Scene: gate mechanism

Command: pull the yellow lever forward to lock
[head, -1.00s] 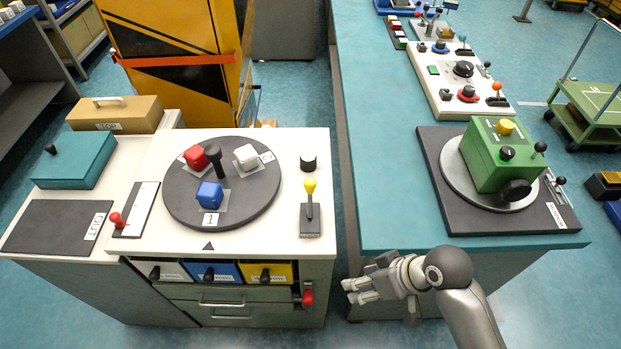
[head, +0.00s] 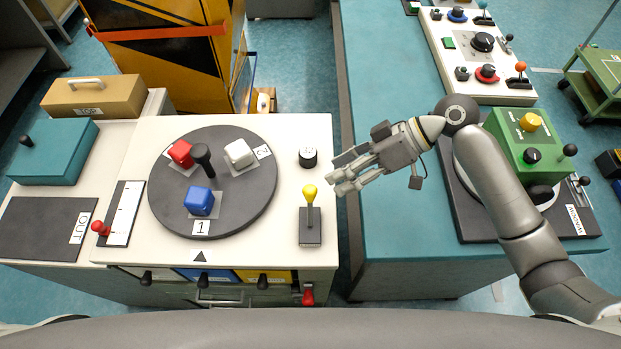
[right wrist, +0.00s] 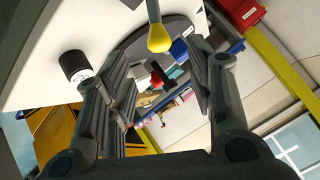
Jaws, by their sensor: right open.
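The yellow lever (head: 310,192) stands upright on a dark base plate (head: 311,240) near the right edge of the white table. Its yellow knob (right wrist: 159,38) also shows in the right wrist view, ahead of the fingers and near their middle line. My right gripper (head: 334,173) is open and empty, just right of the lever knob in the head view, with its fingers pointing left. It does not touch the lever in that view. My left gripper is not in view.
A black knob (head: 308,157) stands behind the lever. A dark turntable (head: 240,218) with red, blue and white blocks lies to its left. A red-handled switch (head: 308,296) is on the table front. A green box (head: 515,140) stands on the teal counter (head: 385,235).

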